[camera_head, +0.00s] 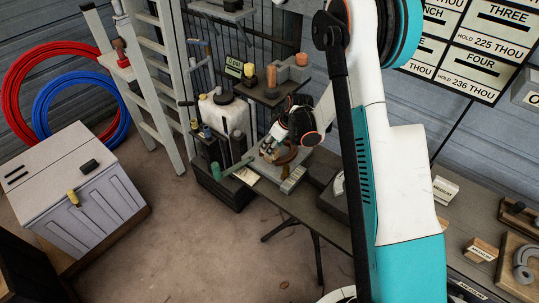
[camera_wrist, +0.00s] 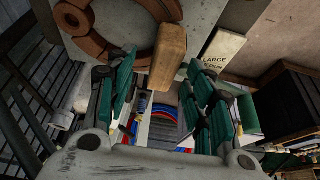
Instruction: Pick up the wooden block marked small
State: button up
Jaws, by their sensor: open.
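A plain wooden block (camera_wrist: 168,58) shows in the wrist view, between and just beyond the fingertips of my gripper (camera_wrist: 163,75). No marking is readable on the face I see, so I cannot tell whether it is the one marked small. My gripper is open, with a finger on each side of the block's near end; I cannot tell whether either touches it. In the head view my gripper (camera_head: 270,150) is low over the far end of the bench, and the block cannot be made out there.
A brown ring-shaped piece (camera_wrist: 95,45) lies left of the block in the wrist view. A card reading LARGE (camera_wrist: 216,48) is on the right. A white jug (camera_head: 226,115) stands left of my gripper.

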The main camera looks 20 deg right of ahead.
jog(key=b+x, duration=0.1)
jog(key=x, duration=0.1)
jog(key=s+b+x, duration=0.1)
jog(key=x, duration=0.2)
jog(key=shift+f, duration=0.5)
grip_shut()
